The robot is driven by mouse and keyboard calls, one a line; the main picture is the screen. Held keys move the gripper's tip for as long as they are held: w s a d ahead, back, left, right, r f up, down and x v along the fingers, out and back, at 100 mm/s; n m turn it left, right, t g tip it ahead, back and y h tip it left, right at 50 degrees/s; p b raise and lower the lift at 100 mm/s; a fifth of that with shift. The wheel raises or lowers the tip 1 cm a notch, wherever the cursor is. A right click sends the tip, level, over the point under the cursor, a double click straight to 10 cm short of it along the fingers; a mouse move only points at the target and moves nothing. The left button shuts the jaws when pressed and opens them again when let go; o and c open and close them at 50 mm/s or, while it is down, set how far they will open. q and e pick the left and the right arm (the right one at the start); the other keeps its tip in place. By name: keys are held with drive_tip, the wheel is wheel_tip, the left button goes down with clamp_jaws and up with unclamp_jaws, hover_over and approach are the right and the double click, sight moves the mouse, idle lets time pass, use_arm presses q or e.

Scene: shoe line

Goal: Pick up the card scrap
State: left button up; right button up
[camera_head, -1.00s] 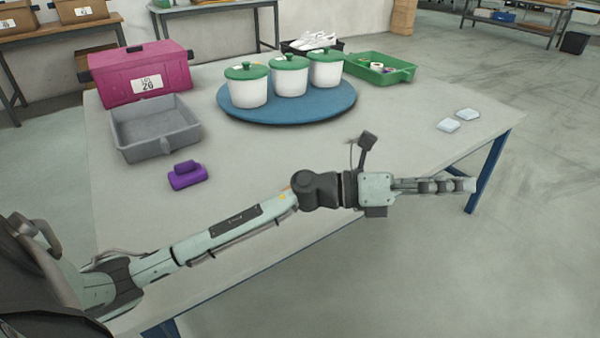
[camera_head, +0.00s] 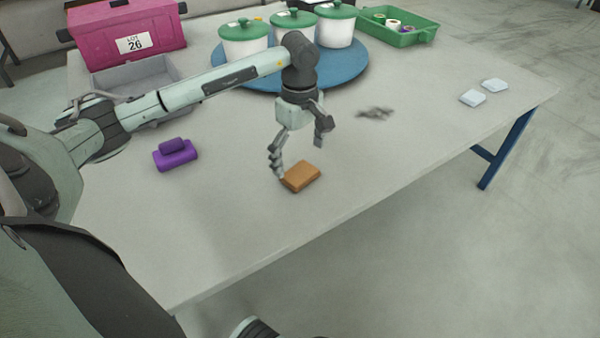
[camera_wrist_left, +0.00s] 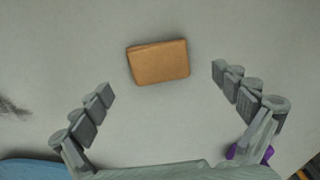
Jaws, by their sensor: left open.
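The card scrap, a small flat brown block (camera_head: 301,177), lies on the table near its front edge. In the left wrist view the brown block (camera_wrist_left: 159,62) shows whole, ahead of and between the spread fingertips. My left gripper (camera_head: 302,158) points down just above and behind it, open and empty. In the left wrist view the gripper (camera_wrist_left: 162,80) has clear gaps between each finger and the block. One fingertip overlaps the block's left edge in the head view.
A purple block (camera_head: 175,154) lies to the left. A dark wispy scrap (camera_head: 375,113) lies right of the gripper. Behind stand the blue round board (camera_head: 352,75) with lidded white pots, a grey tray (camera_head: 125,76) and a green tray (camera_head: 427,34). Two pale pieces (camera_head: 472,97) lie right.

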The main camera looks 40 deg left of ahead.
sight(300, 172)
use_arm(q)
wheel_tip(300, 172, down, 3)
drive_tip(key=shift+d+r, duration=0.1)
drive_tip(key=shift+f, duration=0.4)
use_arm(e)
drive_tip(key=shift+a+f, duration=0.15)
drive_tip(key=shift+f, duration=0.55)
drive_tip(key=shift+a, duration=0.1)
use_arm(q)
drive_tip(key=shift+c, duration=1.2)
drive_tip(key=c, duration=0.9)
use_arm(e)
drive_tip(key=shift+w+r, duration=0.1)
drive_tip(key=shift+r, duration=0.15)
